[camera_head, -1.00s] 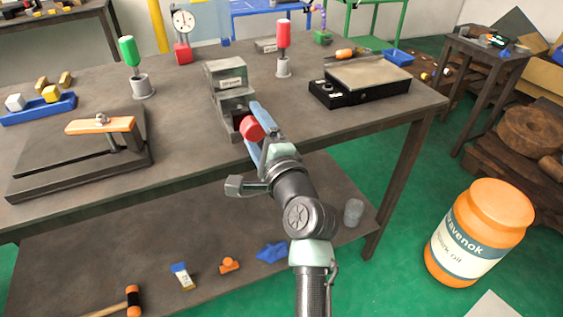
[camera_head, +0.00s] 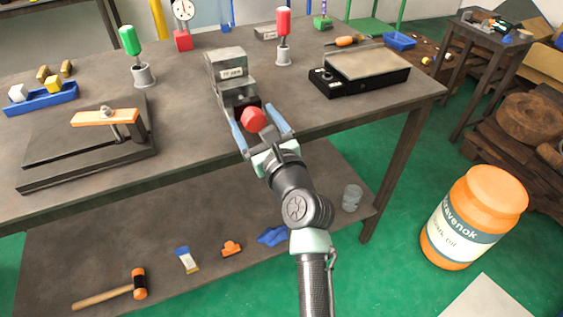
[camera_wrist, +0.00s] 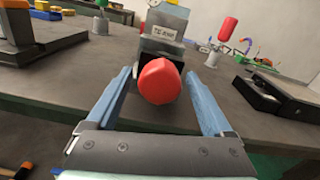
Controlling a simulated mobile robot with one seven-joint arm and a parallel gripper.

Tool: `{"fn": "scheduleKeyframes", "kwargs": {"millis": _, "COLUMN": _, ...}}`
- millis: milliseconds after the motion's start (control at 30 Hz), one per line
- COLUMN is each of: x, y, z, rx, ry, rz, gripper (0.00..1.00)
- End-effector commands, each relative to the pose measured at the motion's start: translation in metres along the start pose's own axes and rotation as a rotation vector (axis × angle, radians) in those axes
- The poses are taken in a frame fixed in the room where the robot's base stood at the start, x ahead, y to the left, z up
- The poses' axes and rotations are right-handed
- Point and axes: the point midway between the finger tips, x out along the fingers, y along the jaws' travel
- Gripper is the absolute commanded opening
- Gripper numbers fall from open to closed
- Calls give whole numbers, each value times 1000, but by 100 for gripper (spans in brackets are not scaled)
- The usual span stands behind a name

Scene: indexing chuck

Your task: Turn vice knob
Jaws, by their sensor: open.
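The red vice knob (camera_head: 254,119) sits at the front of the grey indexing chuck (camera_head: 231,68), near the table's front edge. My gripper (camera_head: 262,128) is open, with one blue finger on each side of the knob. In the wrist view the knob (camera_wrist: 159,82) lies between the fingers of my gripper (camera_wrist: 162,98), with a visible gap on both sides. The chuck's labelled grey body (camera_wrist: 163,36) stands behind the knob. The knob hides part of the chuck's front.
An orange-handled fixture (camera_head: 105,117) on a dark plate lies to the left. A black device with a flat top (camera_head: 360,72) is to the right. Green (camera_head: 131,42) and red (camera_head: 284,22) handled tools stand in grey holders behind. The tabletop beside the chuck is mostly clear.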

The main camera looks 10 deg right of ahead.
Motion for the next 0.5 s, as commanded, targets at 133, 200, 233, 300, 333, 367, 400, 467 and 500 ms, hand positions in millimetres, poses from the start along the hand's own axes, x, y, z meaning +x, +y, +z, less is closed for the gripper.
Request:
{"fn": "scheduleKeyframes", "kwargs": {"millis": 133, "x": 0, "y": -1, "z": 0, "rx": 141, "ry": 0, "rz": -2, "gripper": 86}}
{"fn": "scheduleKeyframes", "kwargs": {"millis": 200, "x": -12, "y": -1, "z": 0, "rx": 170, "ry": 1, "rz": -5, "gripper": 86}}
{"fn": "scheduleKeyframes", "kwargs": {"millis": 233, "x": -18, "y": 0, "z": 0, "rx": 170, "ry": 1, "rz": -4, "gripper": 86}}
{"fn": "scheduleKeyframes", "kwargs": {"millis": 300, "x": -32, "y": 0, "z": 1, "rx": 168, "ry": 0, "rz": -3, "gripper": 86}}
{"fn": "scheduleKeyframes", "kwargs": {"millis": 333, "x": -38, "y": 0, "z": 0, "rx": 169, "ry": 1, "rz": -3, "gripper": 86}}
{"fn": "scheduleKeyframes", "kwargs": {"millis": 367, "x": -44, "y": 0, "z": 1, "rx": 167, "ry": 0, "rz": -4, "gripper": 86}}
{"fn": "scheduleKeyframes", "kwargs": {"millis": 400, "x": -53, "y": -1, "z": 1, "rx": 166, "ry": 0, "rz": -4, "gripper": 86}}
{"fn": "scheduleKeyframes", "kwargs": {"millis": 467, "x": -65, "y": 0, "z": 1, "rx": 166, "ry": 0, "rz": -3, "gripper": 86}}
{"fn": "scheduleKeyframes", "kwargs": {"millis": 500, "x": -72, "y": 0, "z": 1, "rx": 166, "ry": 0, "rz": -4, "gripper": 86}}
